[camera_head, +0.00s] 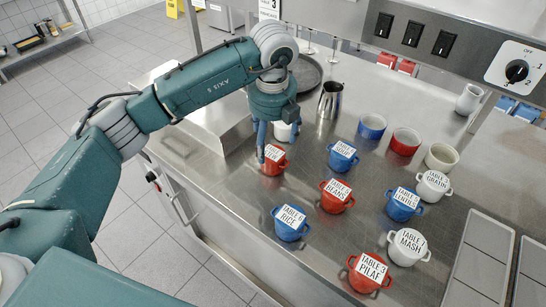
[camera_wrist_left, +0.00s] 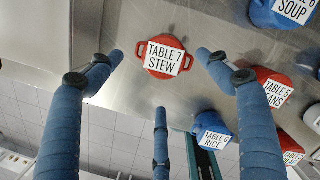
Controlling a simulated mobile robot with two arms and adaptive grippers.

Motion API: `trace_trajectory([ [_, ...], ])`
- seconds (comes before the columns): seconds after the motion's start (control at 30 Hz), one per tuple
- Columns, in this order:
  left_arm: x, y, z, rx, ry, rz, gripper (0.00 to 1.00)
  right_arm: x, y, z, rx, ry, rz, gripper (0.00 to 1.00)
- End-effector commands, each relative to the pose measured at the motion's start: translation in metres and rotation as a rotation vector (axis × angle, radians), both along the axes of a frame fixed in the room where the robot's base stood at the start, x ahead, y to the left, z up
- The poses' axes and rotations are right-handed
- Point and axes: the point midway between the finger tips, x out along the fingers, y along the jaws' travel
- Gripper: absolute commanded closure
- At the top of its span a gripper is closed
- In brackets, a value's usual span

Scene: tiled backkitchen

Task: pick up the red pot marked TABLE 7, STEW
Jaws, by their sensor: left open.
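The red pot marked TABLE 7, STEW (camera_head: 275,165) stands upright on the steel counter, at the left of the group of pots. It also shows in the left wrist view (camera_wrist_left: 169,59), with its label readable and a handle at each side. My left gripper (camera_head: 265,140) is above the pot, pointing down, with its blue fingers apart and nothing held. In the left wrist view the fingertips (camera_wrist_left: 160,72) spread around the pot's outline, two at the sides and one below. I cannot tell whether any finger touches it. My right gripper is not in view.
Several more pots and bowls fill the right. A metal jug (camera_head: 330,100) stands behind. The counter's front edge is near.

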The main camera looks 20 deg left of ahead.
Motion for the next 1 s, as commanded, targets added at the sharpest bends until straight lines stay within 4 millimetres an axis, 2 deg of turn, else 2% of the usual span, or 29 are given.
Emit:
trace_trajectory([
  [0.1, 0.002, 0.001, -0.013, 0.000, 0.002, -0.001, 0.22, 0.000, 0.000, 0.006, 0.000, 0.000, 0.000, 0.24],
  [0.27, 0.004, 0.000, -0.023, -0.001, 0.002, -0.002, 0.22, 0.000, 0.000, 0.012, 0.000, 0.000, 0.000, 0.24],
  [0.43, 0.010, -0.003, -0.046, -0.001, 0.005, -0.003, 0.22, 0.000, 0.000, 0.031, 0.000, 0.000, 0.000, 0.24],
  [0.6, 0.013, -0.001, -0.067, -0.002, 0.002, -0.003, 0.22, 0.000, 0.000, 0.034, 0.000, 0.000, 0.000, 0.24],
  [0.87, 0.014, -0.001, -0.070, -0.003, -0.001, -0.005, 0.22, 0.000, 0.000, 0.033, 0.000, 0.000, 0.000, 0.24],
  [1.0, 0.014, -0.001, -0.070, -0.003, -0.001, -0.005, 0.50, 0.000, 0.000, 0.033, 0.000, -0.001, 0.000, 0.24],
])
